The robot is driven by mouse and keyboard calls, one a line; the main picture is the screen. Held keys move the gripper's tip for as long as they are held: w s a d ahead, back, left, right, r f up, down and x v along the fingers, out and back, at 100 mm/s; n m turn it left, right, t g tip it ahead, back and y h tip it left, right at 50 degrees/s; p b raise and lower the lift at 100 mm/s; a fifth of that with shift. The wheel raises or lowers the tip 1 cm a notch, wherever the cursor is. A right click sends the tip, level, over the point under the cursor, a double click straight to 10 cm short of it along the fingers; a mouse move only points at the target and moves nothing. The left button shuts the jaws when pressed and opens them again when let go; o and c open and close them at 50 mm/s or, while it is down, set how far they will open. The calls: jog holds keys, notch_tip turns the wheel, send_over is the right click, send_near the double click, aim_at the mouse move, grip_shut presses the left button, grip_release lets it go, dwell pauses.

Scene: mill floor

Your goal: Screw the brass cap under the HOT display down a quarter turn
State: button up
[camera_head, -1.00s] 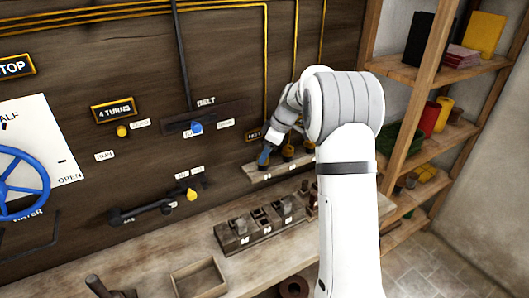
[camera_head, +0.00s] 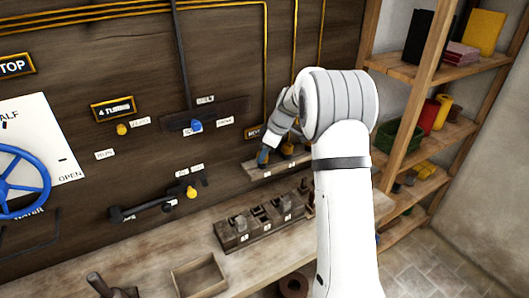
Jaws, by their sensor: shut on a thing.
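The HOT display (camera_head: 253,132) is a small dark plate with yellow lettering on the wooden wall, partly covered by my arm. Below it a narrow ledge (camera_head: 256,171) carries several caps. My gripper (camera_head: 263,157) points down at the left end of this ledge, under the display, and is shut on the brass cap there. The cap itself is hidden by the fingers and too small to make out. Another brass cap (camera_head: 287,149) shows just right of the gripper, partly behind my wrist.
A dark block with switches (camera_head: 232,240) stands on the bench below the ledge. An open wooden tray (camera_head: 199,279) lies at the front. A lever with a yellow knob (camera_head: 191,193) juts from the wall at left. Shelves (camera_head: 434,150) stand at right.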

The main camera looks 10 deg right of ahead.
jog(key=shift+b, duration=0.4)
jog(key=m+t+b, duration=0.1)
jog(key=m+b, duration=0.2)
jog(key=shift+f+h, duration=0.15)
jog(key=shift+h, duration=0.15)
jog(key=m+b, duration=0.1)
jog(key=m, duration=0.1)
jog(key=m+t+h+b, duration=0.1)
jog(key=m, duration=0.1)
jog(key=shift+s+a+m, duration=0.15)
jog(key=shift+m, duration=0.15)
jog(key=m+h, duration=0.1)
jog(key=m, duration=0.1)
jog(key=m+h, duration=0.1)
jog(key=m, duration=0.2)
jog(key=shift+a+r+t+h+b, duration=0.2)
jog(key=shift+t+h+b, duration=0.1)
jog(key=shift+b, duration=0.05)
jog(key=m+h+b, duration=0.1)
jog(key=m, duration=0.1)
jog(key=m+b, duration=0.1)
jog(key=m, duration=0.2)
jog(key=shift+h, duration=0.4)
jog(key=shift+a, duration=0.1)
jog(key=o, duration=1)
